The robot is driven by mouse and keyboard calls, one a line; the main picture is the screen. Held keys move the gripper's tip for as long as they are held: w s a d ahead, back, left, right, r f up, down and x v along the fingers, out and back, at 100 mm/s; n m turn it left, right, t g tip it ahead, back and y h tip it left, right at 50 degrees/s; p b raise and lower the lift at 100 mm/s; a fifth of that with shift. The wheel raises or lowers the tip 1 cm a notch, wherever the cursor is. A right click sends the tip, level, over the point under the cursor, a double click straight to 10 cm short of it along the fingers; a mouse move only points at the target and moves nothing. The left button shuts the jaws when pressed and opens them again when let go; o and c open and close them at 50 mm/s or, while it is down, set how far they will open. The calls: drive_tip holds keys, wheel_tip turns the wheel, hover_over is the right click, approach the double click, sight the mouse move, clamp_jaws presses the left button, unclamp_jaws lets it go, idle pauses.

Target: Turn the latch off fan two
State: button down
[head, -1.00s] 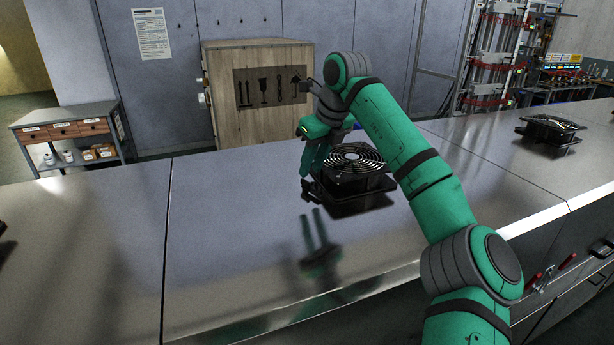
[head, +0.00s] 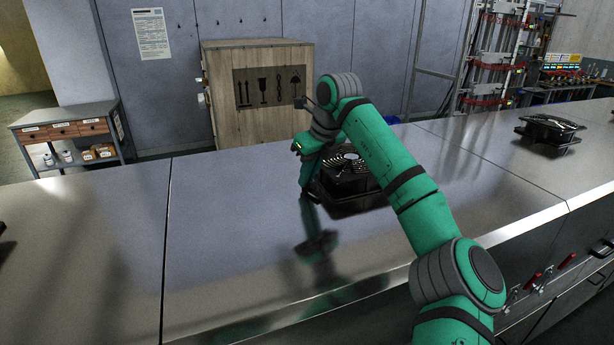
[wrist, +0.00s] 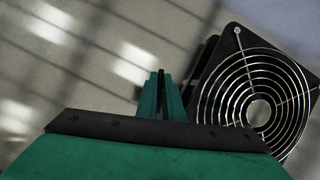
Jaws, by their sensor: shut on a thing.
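A black square fan (head: 343,180) with a round wire guard sits on the metal top, partly behind my arm. In the wrist view the fan (wrist: 258,108) is at the right, its guard facing the camera. I see no number on it. My gripper (head: 307,190) is at the fan's left side, pointing down. In the wrist view my gripper (wrist: 161,84) has its fingers close together on a thin dark piece, apparently the latch (wrist: 161,76). The fingers hide most of that piece, so its angle cannot be told.
A second fan (head: 549,130) stands on the metal top (head: 230,220) at the right. A dark thing shows at the left edge. A wooden crate (head: 222,120) and a small drawer cart (head: 66,132) stand behind. The top left of my gripper is clear.

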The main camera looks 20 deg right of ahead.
drive_tip(key=shift+a+m+h, duration=0.15)
drive_tip(key=shift+m+h, duration=0.65)
drive_tip(key=shift+m, duration=1.2)
drive_tip(key=c, duration=1.9)
unclamp_jaws()
drive_tip(key=shift+s+r, duration=0.1)
drive_tip(key=v, duration=1)
drive_tip(key=shift+s+r, duration=0.25)
drive_tip(key=shift+r, duration=0.05)
